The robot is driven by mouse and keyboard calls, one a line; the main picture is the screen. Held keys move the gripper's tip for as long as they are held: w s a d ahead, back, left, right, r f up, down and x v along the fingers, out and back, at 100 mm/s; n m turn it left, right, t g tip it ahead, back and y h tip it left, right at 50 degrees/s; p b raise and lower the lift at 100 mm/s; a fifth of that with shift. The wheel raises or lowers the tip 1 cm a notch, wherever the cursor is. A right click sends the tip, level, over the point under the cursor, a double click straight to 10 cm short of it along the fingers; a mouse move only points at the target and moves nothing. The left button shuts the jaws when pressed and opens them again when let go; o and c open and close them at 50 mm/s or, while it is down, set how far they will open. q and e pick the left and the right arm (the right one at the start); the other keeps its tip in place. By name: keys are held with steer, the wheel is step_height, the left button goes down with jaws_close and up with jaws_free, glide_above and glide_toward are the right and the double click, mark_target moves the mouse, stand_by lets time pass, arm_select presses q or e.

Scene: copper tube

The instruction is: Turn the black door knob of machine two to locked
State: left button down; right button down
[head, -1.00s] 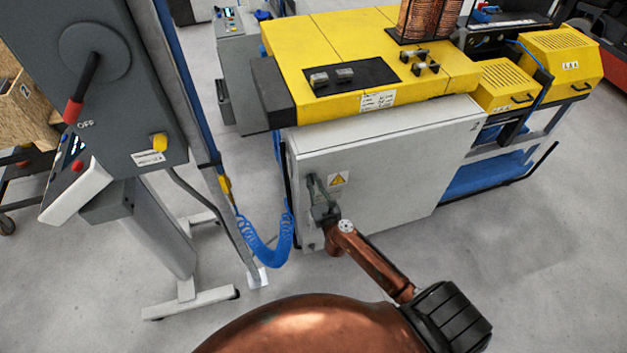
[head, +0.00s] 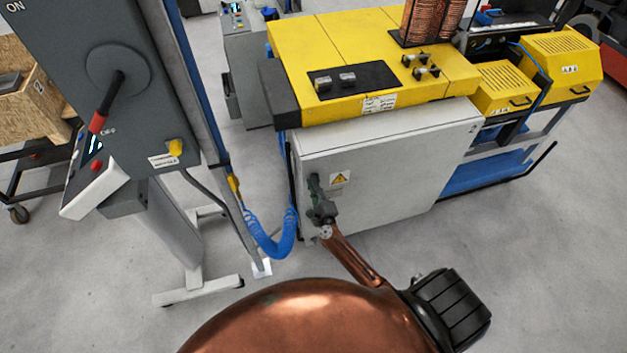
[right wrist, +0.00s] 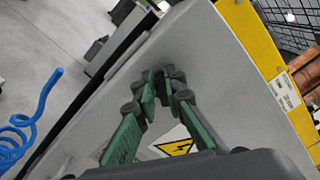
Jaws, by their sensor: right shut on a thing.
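Machine two appears to be the yellow-topped machine with a light grey cabinet door (head: 400,165). The door also fills the middle of the right wrist view (right wrist: 215,75). My right gripper (head: 314,181) is at the left part of this door, left of a yellow warning sign (head: 340,178). In the right wrist view its green-padded fingers (right wrist: 161,84) come together against the door, shut on a small dark thing that fits the black door knob. The fingers hide most of the knob, so its angle cannot be read. My left gripper is not in view.
A grey switch cabinet (head: 100,45) with a red-handled lever (head: 107,100) stands at the left. A blue coiled hose (head: 272,240) hangs between it and the machine, left of my right gripper. Clear floor (head: 540,250) lies to the right.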

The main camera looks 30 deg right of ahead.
steer(key=shift+a+f+n+p, duration=0.15)
steer(key=shift+n+p, duration=0.1)
steer(key=shift+n, duration=0.7)
steer(key=shift+f+n+p, duration=0.1)
steer(key=shift+n+p, duration=0.15)
steer(key=shift+n, duration=0.75)
steer(key=shift+a+f+n+p, duration=0.15)
steer(key=shift+n+p, duration=0.1)
steer(key=shift+n, duration=0.7)
steer(key=shift+d, duration=0.1)
steer(key=c, duration=2)
jaws_free()
steer(key=shift+f, duration=0.1)
steer(key=v, duration=1.1)
steer(key=shift+s, duration=0.4)
